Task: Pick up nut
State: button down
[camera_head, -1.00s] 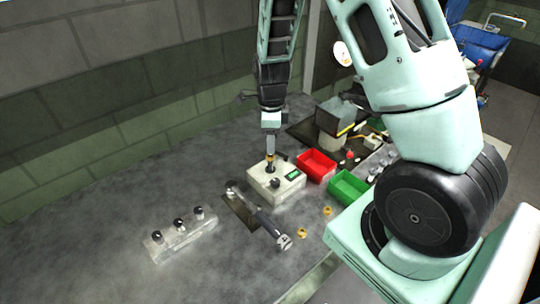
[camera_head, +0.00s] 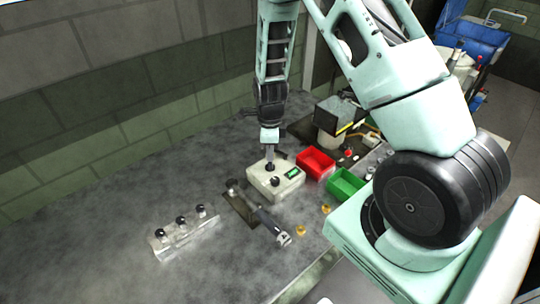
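Two small brass-yellow nuts lie on the grey bench, one nut (camera_head: 300,231) beside the head of a wrench-like tool and another nut (camera_head: 326,209) a little further right. My gripper (camera_head: 270,163) points straight down at the top of a white box (camera_head: 284,189) with a green display and dark round parts on top. It is behind and left of both loose nuts, apart from them. Its fingertips are tiny and merge with a dark part on the box. I cannot tell whether they are open, or whether they hold anything.
The wrench-like tool (camera_head: 265,217) lies on a dark plate in front of the box. A clear rack (camera_head: 178,240) with three black-topped pieces stands at left. A red bin (camera_head: 316,163) and a green bin (camera_head: 346,184) stand at right.

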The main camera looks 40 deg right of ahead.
jog(key=shift+r, duration=0.1)
notch_tip(320, 180, up, 10)
jog(key=b, duration=0.2)
dwell(0.6)
